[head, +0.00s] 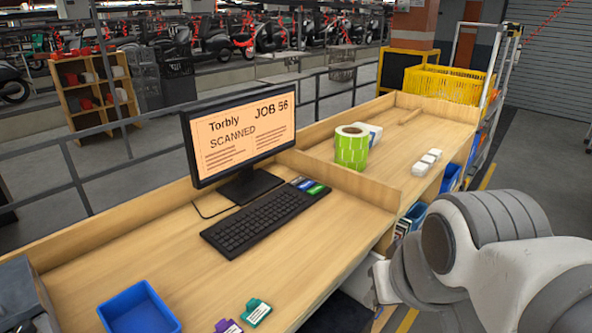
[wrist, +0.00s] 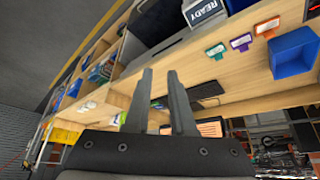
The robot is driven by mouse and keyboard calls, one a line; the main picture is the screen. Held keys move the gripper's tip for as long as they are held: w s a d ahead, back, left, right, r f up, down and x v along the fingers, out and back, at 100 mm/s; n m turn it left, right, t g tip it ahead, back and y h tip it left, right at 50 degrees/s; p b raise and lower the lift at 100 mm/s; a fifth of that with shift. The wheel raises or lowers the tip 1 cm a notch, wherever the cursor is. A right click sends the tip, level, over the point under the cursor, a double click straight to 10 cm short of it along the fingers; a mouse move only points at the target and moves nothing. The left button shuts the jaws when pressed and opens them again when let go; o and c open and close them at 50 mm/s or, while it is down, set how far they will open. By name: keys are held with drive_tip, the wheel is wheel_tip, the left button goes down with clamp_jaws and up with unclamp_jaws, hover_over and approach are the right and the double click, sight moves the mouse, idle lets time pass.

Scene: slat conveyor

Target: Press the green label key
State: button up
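The green label key (head: 316,190) is a small green key at the far right end of the black keyboard (head: 255,221). A blue key (head: 306,185) sits beside it. They lie on the wooden desk, right of the monitor (head: 242,135), which reads "Torbly JOB 56 SCANNED". In the wrist view, the desk appears turned over, with the keyboard (wrist: 207,91) right of my gripper (wrist: 161,72). Its two dark fingers are apart with nothing held between them. The green key cannot be made out there. My arm is at the right of the head view, beyond the desk's front edge; the fingers do not show there.
A low wooden divider (head: 345,178) rises just beyond the keys. A green label roll (head: 351,150) stands behind it. A blue tray (head: 139,309), a green tag (head: 256,312) and a purple tag (head: 228,326) are near the front. The desk right of the keyboard is clear.

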clamp_jaws()
idle(1.2)
